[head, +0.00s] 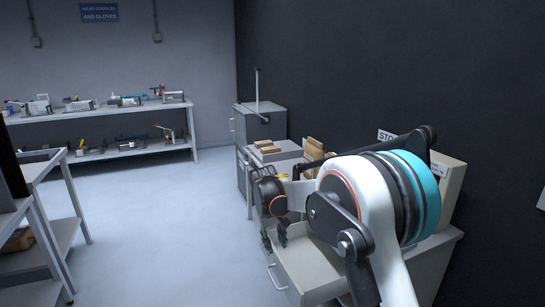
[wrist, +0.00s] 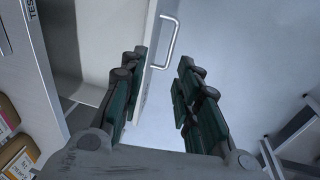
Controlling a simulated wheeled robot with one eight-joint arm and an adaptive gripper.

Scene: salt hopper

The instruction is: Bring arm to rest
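My arm (head: 345,205) is bent over the right side of the head view, in front of a grey cabinet with an open drawer (head: 310,262). My gripper (head: 274,238) hangs at the arm's left end, beside the drawer's front. In the wrist view my gripper (wrist: 163,68) is open, with its green finger pads apart and nothing between them. The drawer's bar handle (wrist: 168,42) shows beyond the fingertips; I cannot see any contact with it. The arm hides part of the drawer and cabinet.
A small table with brown blocks (head: 268,149) and a grey cabinet (head: 258,125) stand behind the arm. A shelf rack (head: 50,215) is at left and a long bench (head: 100,112) at the back. The floor (head: 160,220) between is clear. A dark wall bounds the right.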

